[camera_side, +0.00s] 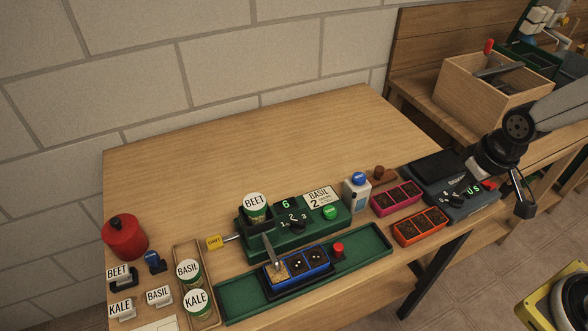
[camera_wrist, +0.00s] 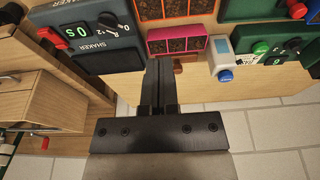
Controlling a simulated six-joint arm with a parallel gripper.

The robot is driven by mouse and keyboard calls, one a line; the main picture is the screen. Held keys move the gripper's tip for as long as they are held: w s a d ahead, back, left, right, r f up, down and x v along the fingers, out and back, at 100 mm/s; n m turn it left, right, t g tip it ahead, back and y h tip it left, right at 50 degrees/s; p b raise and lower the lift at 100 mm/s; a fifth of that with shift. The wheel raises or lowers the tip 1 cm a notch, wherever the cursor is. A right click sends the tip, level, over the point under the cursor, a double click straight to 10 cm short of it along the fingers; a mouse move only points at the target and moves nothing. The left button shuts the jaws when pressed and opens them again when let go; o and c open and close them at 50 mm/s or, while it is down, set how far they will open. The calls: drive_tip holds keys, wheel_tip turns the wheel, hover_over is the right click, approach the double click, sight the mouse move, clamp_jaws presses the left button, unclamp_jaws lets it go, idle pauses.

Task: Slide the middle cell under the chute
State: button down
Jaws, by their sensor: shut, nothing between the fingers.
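A blue tray of three cells (camera_side: 319,268) sits on a dark carriage in the green track (camera_side: 237,303) in the side view. The middle cell (camera_side: 298,265) and right cell (camera_side: 316,257) hold dark soil with small pale dots; the left cell (camera_side: 277,271) is pale on top. The grey metal chute (camera_side: 268,249) slopes down from the green seeder (camera_side: 290,240), its lower end over the left cell. A red knob (camera_side: 338,249) stands right of the tray. My gripper (camera_side: 523,207) is shut and empty, far right of the tray; its fingers (camera_wrist: 160,75) show in the wrist view.
A shaker (camera_side: 455,188), a pink tray (camera_side: 397,196), an orange tray (camera_side: 420,228) and a white bottle (camera_side: 356,193) stand between my gripper and the seeder. Labelled tins (camera_side: 196,303) and a red canister (camera_side: 124,236) are at left. The back of the table is clear.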

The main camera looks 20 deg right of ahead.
drive_tip(key=c, duration=1.3)
unclamp_jaws()
drive_tip(key=o, duration=0.6)
drive_tip(key=shift+w+a, duration=0.1)
drive_tip(key=shift+a, duration=0.05)
drive_tip(key=m+g, duration=0.3)
drive_tip(key=m, duration=0.6)
hover_over(339, 246)
wheel_tip(339, 246, down, 4)
drive_tip(key=shift+f, duration=0.2)
drive_tip(key=shift+f, duration=0.15)
drive_tip(key=shift+f, duration=3.75)
clamp_jaws()
